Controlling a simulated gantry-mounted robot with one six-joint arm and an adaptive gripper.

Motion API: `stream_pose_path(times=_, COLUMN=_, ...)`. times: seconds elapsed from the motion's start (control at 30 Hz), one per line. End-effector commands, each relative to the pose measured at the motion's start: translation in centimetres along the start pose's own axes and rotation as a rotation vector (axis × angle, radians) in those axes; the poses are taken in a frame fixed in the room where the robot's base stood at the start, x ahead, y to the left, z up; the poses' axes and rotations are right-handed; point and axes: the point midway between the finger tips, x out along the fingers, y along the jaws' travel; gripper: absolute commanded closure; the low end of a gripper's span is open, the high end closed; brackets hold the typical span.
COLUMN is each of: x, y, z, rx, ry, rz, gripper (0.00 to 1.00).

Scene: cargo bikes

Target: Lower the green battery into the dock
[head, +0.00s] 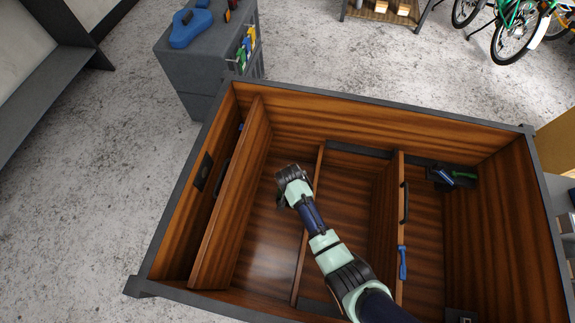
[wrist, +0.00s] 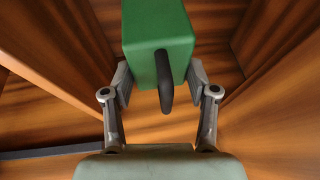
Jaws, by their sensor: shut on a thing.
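The green battery (wrist: 158,40) is a block with a dark handle (wrist: 163,85) on its near face. In the wrist view it is between the two fingers of my gripper (wrist: 161,82), which is shut on it. In the head view my gripper (head: 292,188) is inside the wooden cargo box, over its left-middle compartment, and the battery is hidden by my arm. I cannot clearly make out the dock in either view. A dark fitting (head: 440,174) with a small green piece (head: 464,175) beside it sits at the box's right rear; I cannot tell what it is.
The wooden box (head: 380,118) has upright partitions, one (head: 232,190) at left and one (head: 396,200) at right with a dark handle. A blue tool (head: 403,262) is at the right partition. A grey cabinet (head: 195,65) stands outside, back left. Bikes (head: 515,30) are far right.

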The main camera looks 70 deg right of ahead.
Motion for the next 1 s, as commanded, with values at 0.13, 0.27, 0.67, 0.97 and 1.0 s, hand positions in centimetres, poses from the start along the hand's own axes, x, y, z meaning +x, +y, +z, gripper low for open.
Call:
stream_pose_path(times=0.13, x=-0.1, y=-0.1, z=-0.2, rx=0.000, ry=0.003, rz=-0.002, gripper=1.00)
stream_pose_path(times=0.27, x=0.1, y=-0.1, z=-0.1, rx=0.000, ry=0.003, rz=-0.002, gripper=1.00)
stream_pose_path(times=0.67, x=0.8, y=0.0, z=0.2, rx=0.001, ry=0.003, rz=-0.002, gripper=1.00)
stream_pose_path(times=0.97, x=1.2, y=0.1, z=0.4, rx=0.001, ry=0.003, rz=-0.002, gripper=1.00)
stream_pose_path(times=1.0, x=1.3, y=0.1, z=0.4, rx=0.001, ry=0.003, rz=-0.002, gripper=1.00)
